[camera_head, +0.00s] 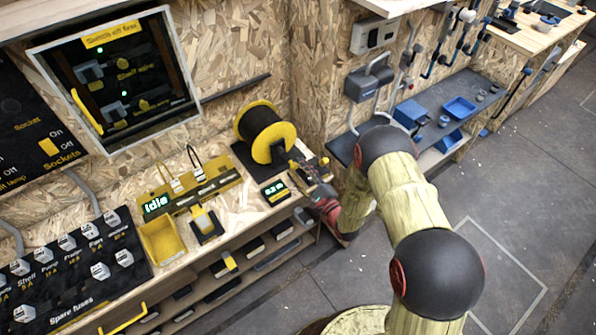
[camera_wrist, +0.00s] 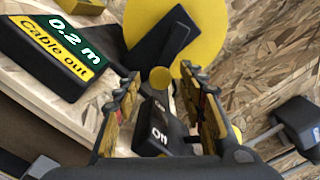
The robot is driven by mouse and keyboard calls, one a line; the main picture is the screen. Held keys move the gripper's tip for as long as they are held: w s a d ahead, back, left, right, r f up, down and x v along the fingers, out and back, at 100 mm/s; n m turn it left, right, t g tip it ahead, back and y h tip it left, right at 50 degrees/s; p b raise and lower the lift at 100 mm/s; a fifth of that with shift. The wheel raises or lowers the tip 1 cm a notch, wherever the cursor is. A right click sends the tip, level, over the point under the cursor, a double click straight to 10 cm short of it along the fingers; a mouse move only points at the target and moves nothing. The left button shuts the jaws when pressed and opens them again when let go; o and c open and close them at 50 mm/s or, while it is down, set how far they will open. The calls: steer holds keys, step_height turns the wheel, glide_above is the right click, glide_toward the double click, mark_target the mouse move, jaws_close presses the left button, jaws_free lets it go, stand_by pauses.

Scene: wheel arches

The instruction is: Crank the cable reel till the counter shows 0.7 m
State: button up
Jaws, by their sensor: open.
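The cable reel (camera_head: 262,128) has a black drum and yellow flanges and stands on the bench by the corner. Its near yellow flange (camera_wrist: 208,30) fills the top of the wrist view, with a black crank arm (camera_wrist: 162,38) across it. A round yellow knob (camera_wrist: 160,78) shows between my fingers; whether they touch it I cannot tell. The counter (camera_head: 274,191) stands left of my gripper (camera_head: 308,172); in the wrist view the counter (camera_wrist: 60,40) reads 0.2 m, "Cable out". My gripper (camera_wrist: 166,92) is open, its fingers either side of the knob.
A black switch box (camera_wrist: 155,130) marked On and Off lies below the knob, between my fingers. A display reading Idle (camera_head: 156,205), a yellow bin (camera_head: 163,241) and a fuse panel (camera_head: 70,262) are further left. A side shelf (camera_head: 440,122) holds blue trays.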

steer(key=v, duration=1.2)
steer(key=shift+c, duration=0.4)
